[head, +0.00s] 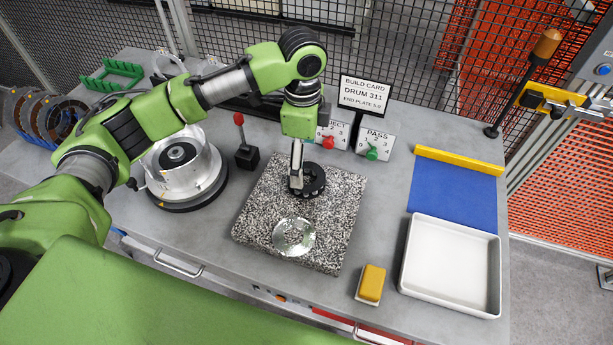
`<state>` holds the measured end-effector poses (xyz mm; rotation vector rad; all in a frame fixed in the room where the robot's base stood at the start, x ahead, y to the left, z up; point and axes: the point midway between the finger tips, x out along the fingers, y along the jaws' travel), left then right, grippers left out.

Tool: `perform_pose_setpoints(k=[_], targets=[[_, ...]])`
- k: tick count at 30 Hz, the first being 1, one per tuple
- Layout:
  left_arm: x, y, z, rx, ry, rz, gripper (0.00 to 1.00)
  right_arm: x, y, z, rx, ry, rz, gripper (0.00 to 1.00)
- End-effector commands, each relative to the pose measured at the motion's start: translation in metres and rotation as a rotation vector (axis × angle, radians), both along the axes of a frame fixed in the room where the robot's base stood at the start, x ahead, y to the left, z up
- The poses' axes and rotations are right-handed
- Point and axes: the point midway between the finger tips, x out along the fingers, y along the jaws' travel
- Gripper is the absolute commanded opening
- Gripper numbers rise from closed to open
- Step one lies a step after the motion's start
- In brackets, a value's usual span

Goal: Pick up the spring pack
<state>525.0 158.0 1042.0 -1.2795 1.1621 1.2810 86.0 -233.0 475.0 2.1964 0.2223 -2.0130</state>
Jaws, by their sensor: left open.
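A black round part with a knobbly rim, which looks like the spring pack (316,182), lies on the speckled granite plate (342,222) towards its back. My left gripper (296,188) points down at the left side of this part, with its fingers open. The gripper covers part of the black part, and I cannot tell whether the fingers touch it. A shiny silver disc (294,237) lies on the front of the plate. My right gripper is not in view.
A silver drum (186,172) stands left of the plate, with a red-knobbed lever (245,145) between. Behind are the build card sign (364,97) and counters. A yellow block (371,284), white tray (450,267) and blue mat (452,195) are on the right.

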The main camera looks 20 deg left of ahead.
Motion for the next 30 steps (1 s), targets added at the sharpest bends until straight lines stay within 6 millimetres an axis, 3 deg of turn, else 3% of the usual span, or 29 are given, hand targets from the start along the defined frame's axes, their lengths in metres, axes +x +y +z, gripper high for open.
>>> perform_pose_setpoints(k=[5, 12, 21, 26, 30], targets=[[-0.003, -0.006, -0.014, 0.001, 0.003, -0.001, 0.83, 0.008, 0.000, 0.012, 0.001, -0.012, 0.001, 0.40], [-0.004, -0.011, -0.048, 0.001, 0.003, 0.001, 0.83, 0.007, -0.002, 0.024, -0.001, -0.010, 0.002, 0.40], [-0.003, -0.011, -0.054, 0.000, -0.001, -0.001, 0.83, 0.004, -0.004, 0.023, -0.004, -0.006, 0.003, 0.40], [-0.003, -0.011, -0.054, 0.000, -0.001, -0.001, 0.41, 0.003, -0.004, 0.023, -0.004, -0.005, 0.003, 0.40], [-0.003, -0.011, -0.053, -0.001, -0.002, -0.001, 0.38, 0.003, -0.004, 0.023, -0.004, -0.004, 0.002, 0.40]])
